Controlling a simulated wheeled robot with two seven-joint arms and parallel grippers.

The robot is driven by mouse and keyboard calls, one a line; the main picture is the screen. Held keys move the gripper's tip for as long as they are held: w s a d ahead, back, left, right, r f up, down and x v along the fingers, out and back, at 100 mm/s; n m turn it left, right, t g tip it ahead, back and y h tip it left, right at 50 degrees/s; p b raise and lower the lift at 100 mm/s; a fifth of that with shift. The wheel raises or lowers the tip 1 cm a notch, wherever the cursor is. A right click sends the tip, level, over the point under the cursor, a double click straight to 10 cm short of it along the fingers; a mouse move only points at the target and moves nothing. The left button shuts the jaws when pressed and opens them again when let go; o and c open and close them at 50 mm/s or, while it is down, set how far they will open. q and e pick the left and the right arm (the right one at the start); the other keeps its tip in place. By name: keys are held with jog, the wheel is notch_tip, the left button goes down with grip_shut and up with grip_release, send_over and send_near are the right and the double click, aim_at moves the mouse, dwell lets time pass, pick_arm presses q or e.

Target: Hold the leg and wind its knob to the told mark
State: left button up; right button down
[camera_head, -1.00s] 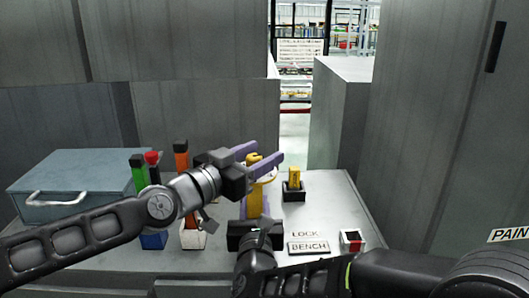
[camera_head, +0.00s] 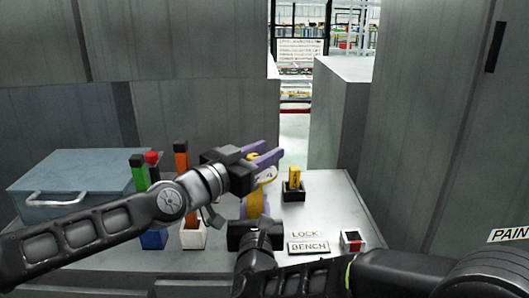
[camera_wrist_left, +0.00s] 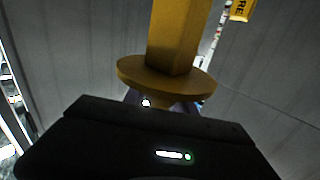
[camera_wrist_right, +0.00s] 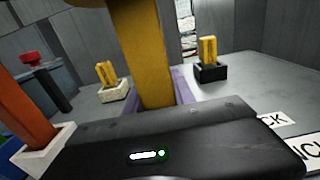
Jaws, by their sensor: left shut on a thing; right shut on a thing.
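The yellow leg (camera_head: 254,203) stands upright on the bench, and its square post also shows in the right wrist view (camera_wrist_right: 145,60). My right gripper (camera_head: 256,214) is shut on the leg low down, with purple fingers on both sides. My left gripper (camera_head: 268,157) reaches in from the left, shut at the leg's top on the yellow knob (camera_head: 252,156), which its fingers mostly hide. The left wrist view shows a yellow square post (camera_wrist_left: 178,35) and a round yellow flange (camera_wrist_left: 165,80) just beyond the gripper body.
A black holder with a yellow piece (camera_head: 294,179) stands right of the leg. An orange post (camera_head: 181,160) and a grey-blue toolbox (camera_head: 72,180) are at left.

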pick_arm(q)
grip_shut()
jog(key=shift+s+d+m+g+h, duration=0.1)
jog(key=shift+s+m+g+h, duration=0.05)
jog(key=shift+m+g+h, duration=0.6)
jog(key=o, duration=0.8)
grip_release()
jog(key=shift+r, duration=0.1)
notch_tip(320, 180, up, 10)
jog(key=shift+f, duration=0.1)
